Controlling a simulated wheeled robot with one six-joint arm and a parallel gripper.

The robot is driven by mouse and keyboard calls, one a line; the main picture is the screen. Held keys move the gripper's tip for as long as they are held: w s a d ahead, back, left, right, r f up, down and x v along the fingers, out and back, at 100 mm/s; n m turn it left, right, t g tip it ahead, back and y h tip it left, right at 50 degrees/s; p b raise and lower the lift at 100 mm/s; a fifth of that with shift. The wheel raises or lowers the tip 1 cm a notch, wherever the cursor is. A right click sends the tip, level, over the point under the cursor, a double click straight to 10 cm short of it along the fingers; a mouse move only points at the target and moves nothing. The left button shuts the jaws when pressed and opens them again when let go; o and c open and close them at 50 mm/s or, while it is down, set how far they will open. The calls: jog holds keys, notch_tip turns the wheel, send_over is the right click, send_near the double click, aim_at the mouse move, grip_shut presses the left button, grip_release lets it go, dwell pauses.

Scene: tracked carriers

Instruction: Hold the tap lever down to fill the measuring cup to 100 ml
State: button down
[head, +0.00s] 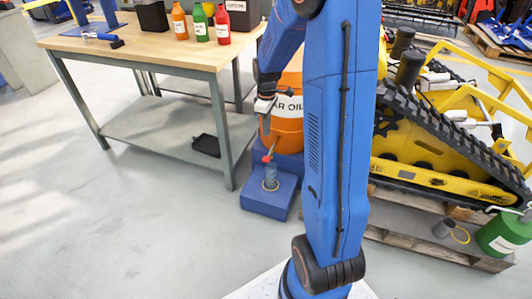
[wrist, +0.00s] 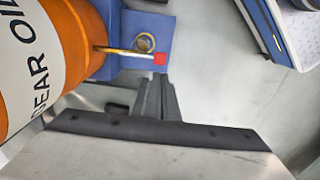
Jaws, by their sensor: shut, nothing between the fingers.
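The orange gear oil drum (head: 287,128) stands behind my arm, and its side fills the left of the wrist view (wrist: 70,60). A thin metal tap lever (wrist: 125,52) with a red tip (wrist: 160,58) sticks out from the drum; the red tip also shows in the head view (head: 267,159). The clear measuring cup (head: 271,177) stands below the tap on a blue block (head: 262,203). In the wrist view the cup (wrist: 145,42) is seen from above, partly behind the lever. Its fill level cannot be read. My gripper (wrist: 157,80) is shut and empty, close to the red tip, apparently not touching it.
A workbench (head: 150,50) with bottles and tools stands at the left. A yellow tracked carrier (head: 440,150) rests on wooden pallets at the right. The floor at the left is clear.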

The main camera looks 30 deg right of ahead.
aim_at(266, 159)
jog(key=shift+f, duration=0.15)
notch_tip(266, 159, down, 14)
jog(key=shift+r, duration=0.1)
dwell(0.7)
dwell(0.4)
